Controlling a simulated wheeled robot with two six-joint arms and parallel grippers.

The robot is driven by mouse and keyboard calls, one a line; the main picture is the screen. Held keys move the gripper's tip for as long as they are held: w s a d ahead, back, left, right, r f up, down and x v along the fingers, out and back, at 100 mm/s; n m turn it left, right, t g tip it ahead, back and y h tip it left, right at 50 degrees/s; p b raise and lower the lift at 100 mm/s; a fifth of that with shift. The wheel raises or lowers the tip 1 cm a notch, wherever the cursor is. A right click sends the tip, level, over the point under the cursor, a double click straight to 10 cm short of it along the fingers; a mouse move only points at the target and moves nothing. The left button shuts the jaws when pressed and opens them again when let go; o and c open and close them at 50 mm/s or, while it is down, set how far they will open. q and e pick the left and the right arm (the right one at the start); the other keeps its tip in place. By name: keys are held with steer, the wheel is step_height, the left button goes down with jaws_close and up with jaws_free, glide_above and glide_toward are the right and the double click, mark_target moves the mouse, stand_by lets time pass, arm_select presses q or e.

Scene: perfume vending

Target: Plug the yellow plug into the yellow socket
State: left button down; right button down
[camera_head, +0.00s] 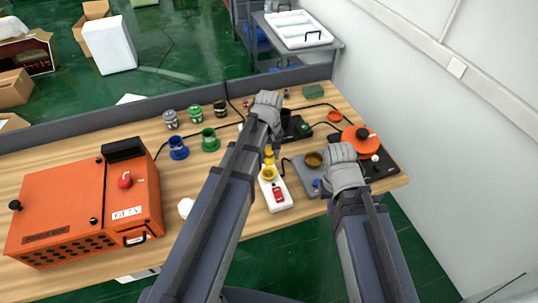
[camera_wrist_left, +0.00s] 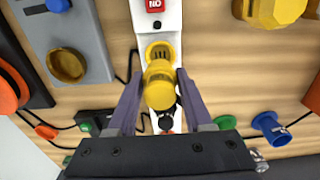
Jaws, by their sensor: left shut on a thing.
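My left gripper (camera_wrist_left: 158,80) is shut on the yellow plug (camera_wrist_left: 159,92), a short cylinder between its two fingers. The yellow socket (camera_wrist_left: 157,50) is a round ring on the white power strip (camera_wrist_left: 143,20), just past the plug in the left wrist view. The plug overlaps the socket's edge there; I cannot tell whether they touch. In the head view the plug (camera_head: 269,156) shows just behind the socket (camera_head: 268,173), beside my left arm, which hides part of the strip. My right gripper (camera_head: 342,168) is over the grey box at right; its fingers are hidden.
The strip has a red switch (camera_head: 277,195). A grey box (camera_head: 305,178) with a brass ring stands to its right. An orange machine (camera_head: 85,205) fills the table's left. Black cables cross the table.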

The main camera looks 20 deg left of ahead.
arm_select(q)
steer(key=shift+f+b, duration=2.6)
steer(key=shift+f, duration=0.2)
steer(key=shift+f+b, duration=0.6)
steer(key=shift+s+f, duration=0.1)
steer(key=shift+s, duration=0.1)
stand_by(0.7)
steer(key=shift+c, duration=2.4)
jaws_free()
steer(key=shift+d, duration=0.1)
steer(key=shift+o, duration=0.9)
steer(key=shift+r, duration=0.25)
steer(key=shift+w+r+p, duration=0.2)
steer(key=shift+r+p, duration=3.1)
steer(key=shift+p, duration=0.15)
steer(key=shift+c, duration=0.4)
jaws_close()
